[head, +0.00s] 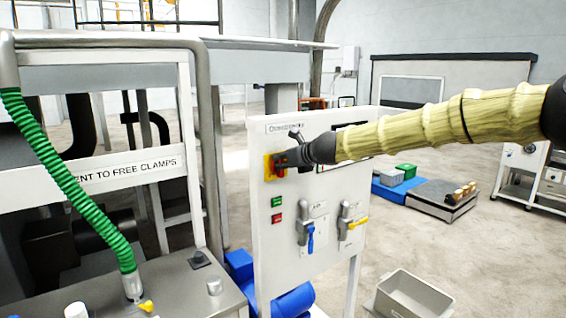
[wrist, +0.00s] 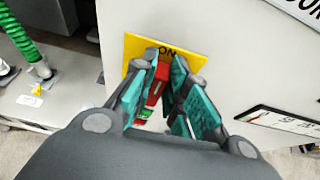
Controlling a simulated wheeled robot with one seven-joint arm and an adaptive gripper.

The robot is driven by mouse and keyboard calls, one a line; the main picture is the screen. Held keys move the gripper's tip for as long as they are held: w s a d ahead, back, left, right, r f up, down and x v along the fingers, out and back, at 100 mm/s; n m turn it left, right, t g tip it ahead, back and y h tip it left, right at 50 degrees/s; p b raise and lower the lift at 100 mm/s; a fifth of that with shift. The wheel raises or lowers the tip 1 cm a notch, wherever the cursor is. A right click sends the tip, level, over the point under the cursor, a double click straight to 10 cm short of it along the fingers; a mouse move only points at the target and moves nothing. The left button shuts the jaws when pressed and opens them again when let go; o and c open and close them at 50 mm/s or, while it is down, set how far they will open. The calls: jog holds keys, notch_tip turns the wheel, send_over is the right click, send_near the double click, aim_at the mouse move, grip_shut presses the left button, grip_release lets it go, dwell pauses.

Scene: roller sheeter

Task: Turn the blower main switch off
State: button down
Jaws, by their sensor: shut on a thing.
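The blower main switch has a yellow plate (head: 268,167) on the upper left of the white control panel (head: 270,240). In the wrist view the yellow plate (wrist: 134,48) carries the word ON along its upper part, partly covered by my fingers. A red switch handle (wrist: 155,88) stands out from the plate, between my teal finger pads. My gripper (head: 283,160) reaches the plate from the right and is shut on the red handle; the gripper also shows in the wrist view (wrist: 168,92). The handle is mostly hidden in the head view.
Green and red buttons (head: 277,210) sit below the switch. A blue-handled valve (head: 310,235) and a yellow-handled valve (head: 352,222) are lower on the panel. A green hose (head: 70,180) hangs at left. A grey bin (head: 410,297) stands on the floor at right.

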jog(key=shift+f+b, duration=0.1)
jog(key=shift+b, duration=0.4)
jog(key=f+n+t+h+b, duration=0.1)
jog(key=n+t+b, duration=0.1)
jog(key=n+b, duration=0.2)
jog(key=s+a+n+t+h+b, duration=0.1)
jog(key=n+b, duration=0.4)
jog(key=b, duration=0.5)
jog(key=a+f+n+t+h+b, duration=0.1)
jog(key=n+t+h+b, duration=0.1)
jog(key=b, duration=0.5)
jog(key=shift+s+f+n+t, duration=0.15)
jog(key=shift+n+t, duration=0.25)
jog(key=shift+n, duration=0.2)
jog(key=shift+s+f+n+t, duration=0.15)
jog(key=shift+n+t, duration=0.25)
jog(key=shift+n, duration=0.2)
jog(key=c, duration=1.4)
grip_release()
